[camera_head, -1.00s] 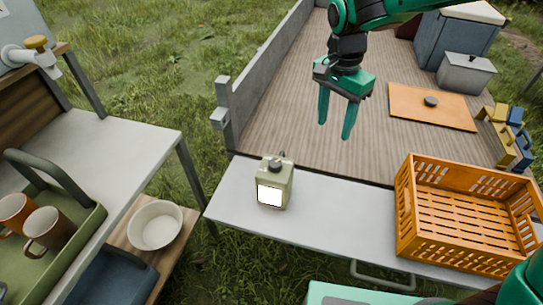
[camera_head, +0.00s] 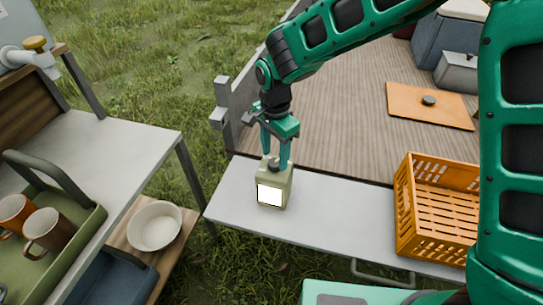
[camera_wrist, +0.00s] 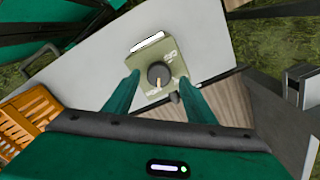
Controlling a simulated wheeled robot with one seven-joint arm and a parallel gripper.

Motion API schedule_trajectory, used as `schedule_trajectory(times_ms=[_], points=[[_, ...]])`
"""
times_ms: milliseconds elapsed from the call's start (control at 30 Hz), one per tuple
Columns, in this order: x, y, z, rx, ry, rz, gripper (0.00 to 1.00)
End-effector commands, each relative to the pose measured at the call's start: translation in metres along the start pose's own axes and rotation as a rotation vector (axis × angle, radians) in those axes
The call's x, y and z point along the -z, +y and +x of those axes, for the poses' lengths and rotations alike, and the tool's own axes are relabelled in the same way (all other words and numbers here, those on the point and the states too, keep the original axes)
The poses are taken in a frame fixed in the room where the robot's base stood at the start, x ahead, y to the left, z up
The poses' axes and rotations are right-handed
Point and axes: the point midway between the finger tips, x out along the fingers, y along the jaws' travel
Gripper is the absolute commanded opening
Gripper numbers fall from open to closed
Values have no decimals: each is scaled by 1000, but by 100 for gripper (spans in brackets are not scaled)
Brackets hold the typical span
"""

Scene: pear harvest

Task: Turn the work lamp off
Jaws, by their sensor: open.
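The work lamp (camera_head: 273,186) is a small olive-green box with a bright white panel on its front. It stands upright on the grey tailgate shelf, and its panel looks lit. In the wrist view the lamp's top (camera_wrist: 176,66) shows a round dark knob (camera_wrist: 159,75) with a pale pointer and light markings, too small to read. My gripper (camera_head: 275,161) is right above the lamp, pointing down, with its fingers apart on either side of the knob. In the wrist view the open fingers (camera_wrist: 160,92) reach toward the knob; I cannot tell whether they touch it.
An orange crate (camera_head: 405,215) stands on the grey shelf (camera_head: 330,213) to the right, with clear shelf between. At the left, a table (camera_head: 118,150) holds a green tray (camera_head: 75,238) with two mugs. A white bowl (camera_head: 155,226) sits lower beside it.

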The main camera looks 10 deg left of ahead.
Motion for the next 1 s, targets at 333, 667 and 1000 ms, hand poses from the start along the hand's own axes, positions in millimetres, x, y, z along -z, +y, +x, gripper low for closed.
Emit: schedule_trajectory(times_ms=[333,667,1000], points=[[0,0,17,0,0,0,50],[0,0,17,0,0,0,12],[-2,-1,17,0,1,-29,9]])
